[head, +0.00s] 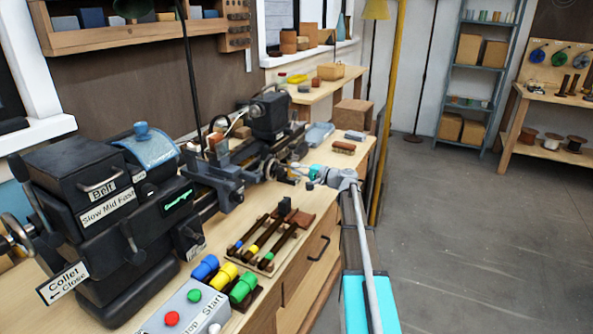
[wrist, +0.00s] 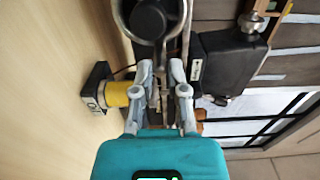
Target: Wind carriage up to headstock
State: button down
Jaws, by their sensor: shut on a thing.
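The dark lathe stands along the bench, with its headstock (head: 95,215) at the near left. The carriage (head: 215,178) sits on the bed farther back, to the right of the headstock with a gap between. A round handwheel (head: 271,168) faces the front of the lathe; a round wheel (wrist: 152,22) also fills the top of the wrist view. My gripper (head: 306,181) reaches in beside it. In the wrist view my gripper (wrist: 161,70) has its fingers close together on a slim part by the wheel, apparently its handle. The fingers partly hide that part.
A control box (head: 187,310) with red and green buttons and blue, yellow and green cylinders (head: 227,274) stand at the near front. A rack of rods (head: 268,240) lies between them and my gripper. A brown brush (head: 343,147) lies behind. The floor at right is clear.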

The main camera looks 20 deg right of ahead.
jog(key=shift+r, duration=0.4)
jog(key=shift+s+a+r+p, duration=0.2)
jog(key=shift+a+r+p, duration=0.2)
jog(key=shift+p, duration=0.15)
jog(key=shift+s+a, duration=0.1)
jog(key=shift+s+a+r+p, duration=0.2)
jog(key=shift+s+a+p, duration=0.1)
jog(key=shift+s+a, duration=0.15)
dwell(0.7)
jog(key=shift+s+a, duration=0.25)
jog(key=shift+a, duration=0.15)
